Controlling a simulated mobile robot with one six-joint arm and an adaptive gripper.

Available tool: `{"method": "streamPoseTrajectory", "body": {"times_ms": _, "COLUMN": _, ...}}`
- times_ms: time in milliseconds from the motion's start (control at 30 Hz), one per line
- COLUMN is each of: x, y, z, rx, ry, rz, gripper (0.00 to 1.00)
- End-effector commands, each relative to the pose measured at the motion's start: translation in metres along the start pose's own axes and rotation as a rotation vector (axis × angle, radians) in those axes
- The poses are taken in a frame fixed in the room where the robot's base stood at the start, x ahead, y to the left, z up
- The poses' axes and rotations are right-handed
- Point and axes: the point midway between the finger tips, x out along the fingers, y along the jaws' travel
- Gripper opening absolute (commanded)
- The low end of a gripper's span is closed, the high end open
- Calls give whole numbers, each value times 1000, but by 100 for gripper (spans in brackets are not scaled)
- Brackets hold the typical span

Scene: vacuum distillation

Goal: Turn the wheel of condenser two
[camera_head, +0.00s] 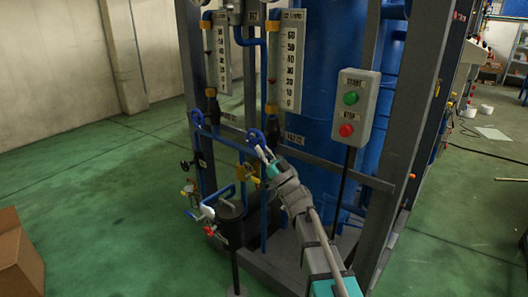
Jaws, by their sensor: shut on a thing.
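A small blue wheel (256,136) sits below the right-hand scaled gauge (291,62) on the front of the rig. Another blue wheel (196,118) is below the left gauge (222,55). My gripper (263,154) reaches up from the lower right, and its fingertips are shut on the lower part of the right blue wheel. The fingers partly hide the wheel's lower edge. I cannot read which condenser each wheel belongs to.
A control box (355,107) with green and red buttons stands right of the gripper on a post. A grey frame post (415,145) rises at right. A cardboard box (17,258) sits lower left. Green floor is open at left.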

Motion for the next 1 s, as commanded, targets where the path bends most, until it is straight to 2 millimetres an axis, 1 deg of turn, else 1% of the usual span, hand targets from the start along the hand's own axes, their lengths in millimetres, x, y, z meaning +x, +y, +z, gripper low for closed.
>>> {"method": "streamPoseTrajectory", "body": {"times_ms": 33, "x": -1, "y": -2, "z": -1, "rx": 0, "ry": 1, "rz": -4, "gripper": 21}}
{"method": "streamPoseTrajectory", "body": {"times_ms": 200, "x": -1, "y": -1, "z": 0, "rx": 0, "ry": 0, "rz": -3, "gripper": 51}}
{"method": "streamPoseTrajectory", "body": {"times_ms": 567, "x": 0, "y": 0, "z": 0, "rx": 0, "ry": 0, "rz": -1, "gripper": 51}}
{"method": "streamPoseTrajectory", "body": {"times_ms": 667, "x": -4, "y": 0, "z": 1, "rx": 2, "ry": -7, "rz": -6, "gripper": 51}}
{"method": "streamPoseTrajectory", "body": {"times_ms": 767, "x": -11, "y": -1, "z": 5, "rx": 7, "ry": -25, "rz": -20, "gripper": 51}}
{"method": "streamPoseTrajectory", "body": {"times_ms": 867, "x": -22, "y": -3, "z": 10, "rx": 18, "ry": -56, "rz": -44, "gripper": 51}}
{"method": "streamPoseTrajectory", "body": {"times_ms": 1000, "x": -39, "y": -11, "z": 20, "rx": 50, "ry": -131, "rz": -96, "gripper": 51}}
